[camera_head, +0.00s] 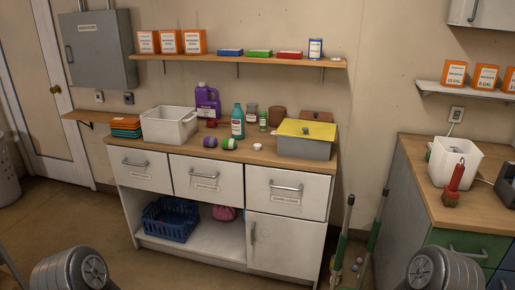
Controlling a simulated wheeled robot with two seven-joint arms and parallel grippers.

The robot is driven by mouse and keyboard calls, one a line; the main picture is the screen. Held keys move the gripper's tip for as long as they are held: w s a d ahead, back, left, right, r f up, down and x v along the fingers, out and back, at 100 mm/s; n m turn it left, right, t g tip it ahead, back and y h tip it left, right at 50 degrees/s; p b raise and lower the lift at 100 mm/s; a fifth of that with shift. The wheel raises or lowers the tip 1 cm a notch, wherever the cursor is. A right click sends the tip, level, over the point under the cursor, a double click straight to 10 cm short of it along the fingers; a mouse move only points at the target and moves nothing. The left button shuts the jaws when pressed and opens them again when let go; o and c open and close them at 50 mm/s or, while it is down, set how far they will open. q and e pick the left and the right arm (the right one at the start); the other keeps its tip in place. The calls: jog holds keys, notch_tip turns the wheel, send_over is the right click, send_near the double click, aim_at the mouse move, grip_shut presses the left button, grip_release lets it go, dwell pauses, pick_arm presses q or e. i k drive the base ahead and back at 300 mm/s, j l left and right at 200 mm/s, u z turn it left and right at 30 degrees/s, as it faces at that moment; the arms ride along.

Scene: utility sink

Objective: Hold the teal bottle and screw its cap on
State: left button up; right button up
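The teal bottle (238,122) stands upright on the wooden countertop, toward the middle, with a pale label on its front. A small white cap (257,146) lies on the countertop to the right of the bottle and nearer the front edge, apart from it. Whether the bottle's mouth is bare is too small to tell. Parts of my two arms show at the bottom left and bottom right corners, far from the counter. Neither gripper's fingers are in view.
A purple jug (207,102) stands behind left of the bottle. Purple (210,142) and green (229,143) rolls lie in front of it. A white bin (169,125) is at left, and a grey box with a yellow cloth (306,131) at right. The floor before the cabinet looks clear.

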aim_at(237, 114)
jog(key=i+j, duration=0.9)
jog(key=i, duration=0.2)
jog(key=i+j+u, duration=0.1)
jog(key=i+j, duration=0.75)
jog(key=i, duration=0.2)
